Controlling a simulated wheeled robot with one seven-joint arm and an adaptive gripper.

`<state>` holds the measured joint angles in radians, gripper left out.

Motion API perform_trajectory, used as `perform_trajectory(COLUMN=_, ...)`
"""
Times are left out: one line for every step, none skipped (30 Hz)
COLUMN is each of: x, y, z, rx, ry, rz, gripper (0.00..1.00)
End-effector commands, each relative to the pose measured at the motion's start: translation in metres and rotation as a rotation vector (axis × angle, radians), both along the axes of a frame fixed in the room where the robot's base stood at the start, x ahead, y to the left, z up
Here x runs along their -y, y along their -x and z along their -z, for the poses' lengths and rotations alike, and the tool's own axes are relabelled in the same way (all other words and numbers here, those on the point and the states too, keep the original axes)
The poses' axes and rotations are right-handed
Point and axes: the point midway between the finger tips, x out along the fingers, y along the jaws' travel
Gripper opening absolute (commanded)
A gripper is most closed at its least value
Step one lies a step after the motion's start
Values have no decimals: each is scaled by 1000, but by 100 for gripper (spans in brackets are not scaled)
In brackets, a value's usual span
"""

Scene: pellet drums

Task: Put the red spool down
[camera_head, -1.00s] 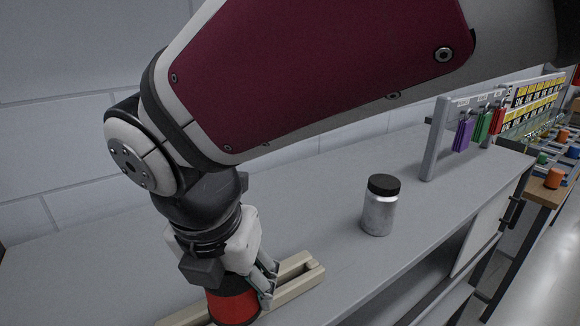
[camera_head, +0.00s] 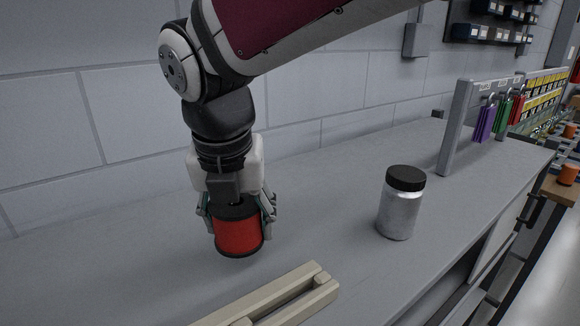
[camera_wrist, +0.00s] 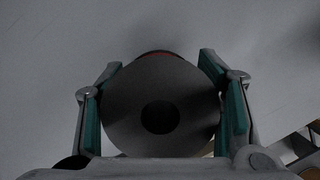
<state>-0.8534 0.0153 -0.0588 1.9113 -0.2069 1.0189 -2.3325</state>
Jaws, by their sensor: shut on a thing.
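The red spool (camera_head: 239,236) has black end flanges and stands upright in the jaws of my gripper (camera_head: 238,212). In the wrist view its round dark end (camera_wrist: 160,105) with a centre hole fills the space between the two green-padded fingers (camera_wrist: 167,108). My gripper is shut on it. The spool is over the grey counter, behind the beige slotted rack. I cannot tell for sure whether its bottom touches the counter.
The beige rack (camera_head: 262,302) lies in front on the grey counter (camera_head: 330,200). A silver jar with a black lid (camera_head: 400,204) stands to the right. Beyond it is a grey stand (camera_head: 455,127) with coloured tags (camera_head: 484,124). The counter between spool and jar is clear.

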Motion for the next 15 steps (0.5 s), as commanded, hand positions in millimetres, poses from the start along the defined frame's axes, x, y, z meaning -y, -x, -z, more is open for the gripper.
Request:
perform_trajectory(x=0, y=-4, z=1, rx=0, ry=0, rz=0, gripper=27)
perform_trajectory(x=0, y=-5, z=1, rx=0, ry=0, rz=0, gripper=27)
perform_trajectory(x=0, y=-6, z=1, rx=0, ry=-1, rz=0, gripper=27)
perform_trajectory(x=-1, y=-7, z=3, rx=0, ry=0, rz=-1, gripper=27)
perform_trajectory(x=-1, y=-7, z=5, rx=0, ry=0, rz=-1, gripper=27)
perform_trajectory(x=0, y=-7, z=9, rx=-1, ry=1, rz=-2, gripper=27)
perform_trajectory(x=0, y=-7, z=12, rx=-1, ry=1, rz=-2, gripper=27)
perform_trajectory(x=0, y=-7, z=17, rx=0, ry=1, rz=-2, gripper=27)
perform_trajectory(x=0, y=-8, z=23, rx=0, ry=1, rz=-2, gripper=27)
perform_trajectory(x=0, y=-7, z=27, rx=0, ry=1, rz=-2, gripper=27)
perform_trajectory(x=0, y=-7, z=31, rx=0, ry=1, rz=-2, gripper=27)
perform_trajectory(x=0, y=-7, z=35, rx=0, ry=1, rz=-2, gripper=27)
perform_trajectory(x=0, y=-7, z=36, rx=0, ry=1, rz=-2, gripper=27)
perform_trajectory(x=0, y=-7, z=37, rx=1, ry=0, rz=-1, gripper=27)
perform_trajectory(x=0, y=-6, z=36, rx=1, ry=0, rz=-1, gripper=27)
